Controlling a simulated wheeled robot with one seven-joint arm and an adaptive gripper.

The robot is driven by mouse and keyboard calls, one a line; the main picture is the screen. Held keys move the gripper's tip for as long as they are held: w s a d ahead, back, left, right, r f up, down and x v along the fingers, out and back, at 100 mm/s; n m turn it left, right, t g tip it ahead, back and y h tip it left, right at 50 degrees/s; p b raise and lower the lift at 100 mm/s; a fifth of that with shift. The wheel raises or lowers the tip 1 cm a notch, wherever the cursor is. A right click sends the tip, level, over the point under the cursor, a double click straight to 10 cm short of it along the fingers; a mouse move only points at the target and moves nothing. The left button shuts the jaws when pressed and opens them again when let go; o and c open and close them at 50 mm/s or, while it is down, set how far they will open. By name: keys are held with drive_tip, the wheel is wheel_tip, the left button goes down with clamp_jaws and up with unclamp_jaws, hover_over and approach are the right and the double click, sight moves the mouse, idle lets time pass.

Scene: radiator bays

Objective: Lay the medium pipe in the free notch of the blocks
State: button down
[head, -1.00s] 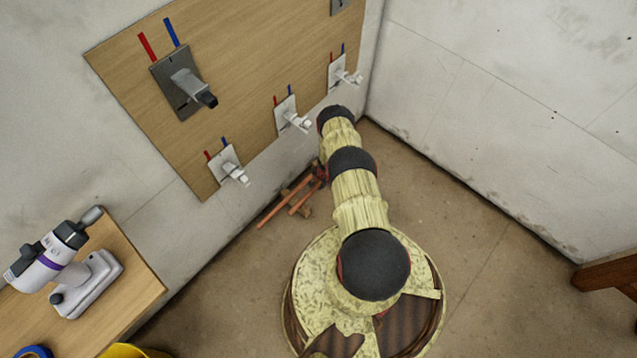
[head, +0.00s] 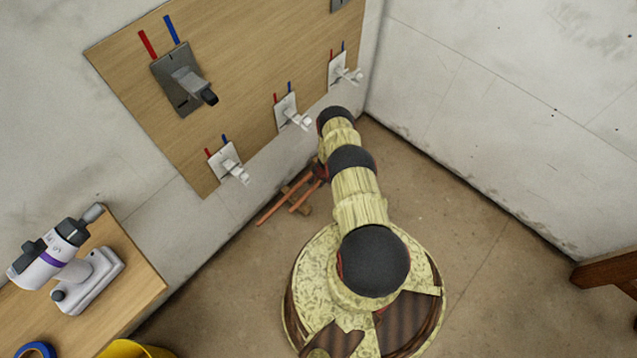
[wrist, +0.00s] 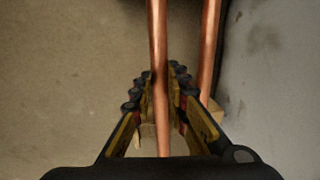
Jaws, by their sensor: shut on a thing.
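The copper medium pipe (wrist: 157,45) runs between my gripper's fingers (wrist: 157,82) in the wrist view, and they are shut on it. In the head view the held pipe (head: 300,202) shows low by the floor, beside a longer copper pipe (head: 274,211). That other pipe (wrist: 209,50) is to its right in the wrist view, nearer the wall. Wooden blocks (wrist: 215,109) show under the pipes, partly hidden by my fingers; one block end (head: 307,210) shows in the head view. I cannot see the notches or tell whether the held pipe touches the blocks.
A wooden wall board (head: 235,70) with several valve fittings hangs above the pipes. The wall is close behind the long pipe. A workbench (head: 135,270) with a white-and-grey tool (head: 85,280) stands at left. A yellow bucket (head: 135,349) is at the bottom.

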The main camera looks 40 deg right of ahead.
drive_tip(key=shift+f, duration=0.5)
idle(0.5)
drive_tip(key=c, duration=1.7)
unclamp_jaws()
drive_tip(key=shift+o, duration=0.2)
drive_tip(key=shift+r, duration=0.1)
drive_tip(key=shift+s+d+r, duration=0.1)
drive_tip(key=shift+s+r, duration=0.05)
drive_tip(key=shift+r, duration=0.95)
wheel_tip(320, 180, up, 9)
drive_tip(key=s, duration=0.2)
drive_tip(key=shift+r, duration=0.2)
